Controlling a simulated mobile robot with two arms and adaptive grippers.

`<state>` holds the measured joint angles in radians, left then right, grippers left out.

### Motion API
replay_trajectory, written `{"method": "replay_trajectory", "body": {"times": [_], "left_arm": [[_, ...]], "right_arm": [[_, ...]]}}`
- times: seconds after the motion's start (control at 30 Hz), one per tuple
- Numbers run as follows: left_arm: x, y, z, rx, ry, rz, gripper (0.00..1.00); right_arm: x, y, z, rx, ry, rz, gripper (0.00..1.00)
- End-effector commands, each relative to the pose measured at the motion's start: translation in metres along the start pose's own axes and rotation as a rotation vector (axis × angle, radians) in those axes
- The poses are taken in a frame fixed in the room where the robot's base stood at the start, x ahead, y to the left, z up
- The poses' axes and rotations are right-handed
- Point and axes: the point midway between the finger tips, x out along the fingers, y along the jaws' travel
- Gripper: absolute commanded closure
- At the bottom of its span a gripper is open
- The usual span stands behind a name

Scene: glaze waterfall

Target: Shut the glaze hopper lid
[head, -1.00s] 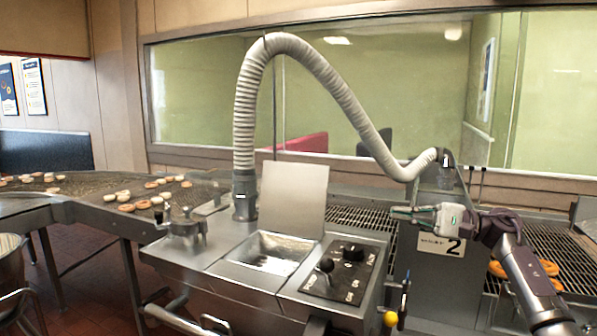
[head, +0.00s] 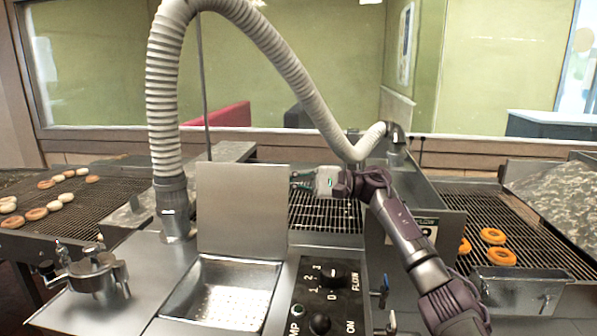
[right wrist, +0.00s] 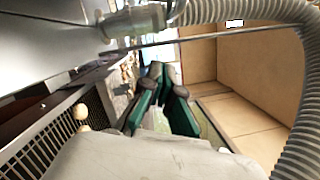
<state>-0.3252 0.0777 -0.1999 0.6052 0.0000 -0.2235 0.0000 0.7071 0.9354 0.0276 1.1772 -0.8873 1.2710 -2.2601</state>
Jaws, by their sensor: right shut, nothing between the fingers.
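The glaze hopper (head: 222,292) is an open metal basin in the steel counter. Its flat square lid (head: 242,210) stands upright along the basin's back edge, so the hopper is open. My right gripper (head: 298,180) is just right of the lid, pointing left toward its right edge, shut and empty. Whether it touches the lid is not clear. In the right wrist view the dark green fingers (right wrist: 160,100) show close together, with a grey metal surface at upper left that may be the lid. My left gripper is not in view.
A ribbed hose (head: 165,100) rises left of the lid and arches over to the right. A control panel with knobs (head: 325,295) is right of the basin. Wire conveyors (head: 500,215) with doughnuts (head: 493,236) run on both sides. A valve fitting (head: 92,272) stands at left.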

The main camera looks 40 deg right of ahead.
Motion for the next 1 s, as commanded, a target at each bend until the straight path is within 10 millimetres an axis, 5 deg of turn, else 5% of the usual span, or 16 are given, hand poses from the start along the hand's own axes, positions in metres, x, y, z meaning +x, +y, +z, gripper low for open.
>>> {"method": "replay_trajectory", "body": {"times": [0.17,0.37,0.73,1.0], "left_arm": [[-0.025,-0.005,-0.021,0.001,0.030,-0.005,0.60],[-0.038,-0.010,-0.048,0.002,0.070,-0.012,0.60],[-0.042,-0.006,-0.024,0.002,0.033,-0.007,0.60],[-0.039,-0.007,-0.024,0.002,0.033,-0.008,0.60]], "right_arm": [[0.041,-0.006,0.004,0.000,-0.005,-0.001,1.00],[0.043,-0.002,0.028,-0.001,0.000,0.002,1.00],[0.046,0.000,0.039,0.000,0.000,-0.001,1.00],[0.046,0.000,0.040,-0.006,0.000,0.001,1.00]]}}
